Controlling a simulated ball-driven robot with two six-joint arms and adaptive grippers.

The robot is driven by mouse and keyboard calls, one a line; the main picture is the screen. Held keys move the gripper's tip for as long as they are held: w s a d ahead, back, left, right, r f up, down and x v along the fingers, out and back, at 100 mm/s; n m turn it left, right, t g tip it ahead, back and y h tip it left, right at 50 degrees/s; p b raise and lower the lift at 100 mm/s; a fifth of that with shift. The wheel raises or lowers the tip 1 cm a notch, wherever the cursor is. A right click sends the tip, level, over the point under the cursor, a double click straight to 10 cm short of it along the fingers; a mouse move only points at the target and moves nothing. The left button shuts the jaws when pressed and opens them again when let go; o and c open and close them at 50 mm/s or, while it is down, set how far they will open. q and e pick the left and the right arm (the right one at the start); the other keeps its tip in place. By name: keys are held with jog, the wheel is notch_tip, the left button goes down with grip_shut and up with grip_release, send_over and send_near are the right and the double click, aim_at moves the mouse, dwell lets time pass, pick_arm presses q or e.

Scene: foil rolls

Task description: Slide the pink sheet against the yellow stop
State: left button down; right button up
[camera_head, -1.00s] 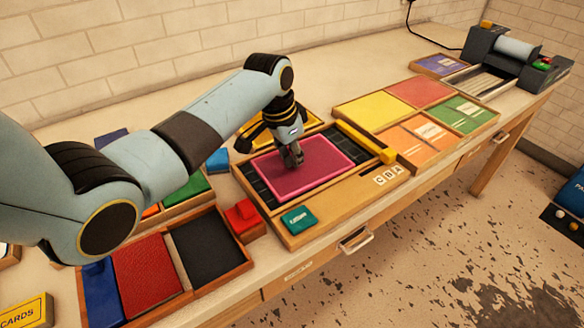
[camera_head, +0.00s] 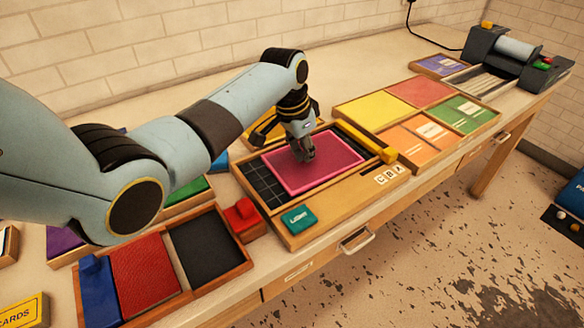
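The pink sheet (camera_head: 318,174) lies flat on the dark gridded bed of a wooden tray (camera_head: 345,196). The yellow stop (camera_head: 365,141) is a bar along the right side of the bed. A narrow dark gap shows between the sheet's right edge and the stop. My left gripper (camera_head: 306,158) points down with its fingertips at the upper middle of the sheet, seemingly touching it. Its fingers look close together; nothing shows gripped between them. The gripper hides a small part of the sheet. My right gripper is out of view.
A teal block (camera_head: 299,220) sits on the tray's front left corner, and letter tiles (camera_head: 388,175) on its front rail. A red block (camera_head: 241,215) stands left of the tray. A tray of coloured cards (camera_head: 420,113) lies to the right. A roller machine (camera_head: 513,52) stands far right.

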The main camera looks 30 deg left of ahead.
aim_at(320, 153)
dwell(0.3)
pick_arm(q)
jog(key=shift+w+d+b, duration=0.3)
jog(key=shift+w, duration=0.4)
jog(key=shift+w+d+b, duration=0.3)
jog(key=shift+w, duration=0.35)
jog(key=shift+w+d+p, duration=0.1)
jog(key=shift+w+p, duration=0.1)
jog(key=shift+p, duration=0.2)
jog(key=shift+w, duration=0.2)
dwell(0.3)
jog(key=w+p+v, duration=0.1)
jog(key=p+v, duration=0.6)
jog(key=p, duration=0.1)
jog(key=shift+w+d+r+p, duration=0.35)
jog(key=shift+r, duration=0.25)
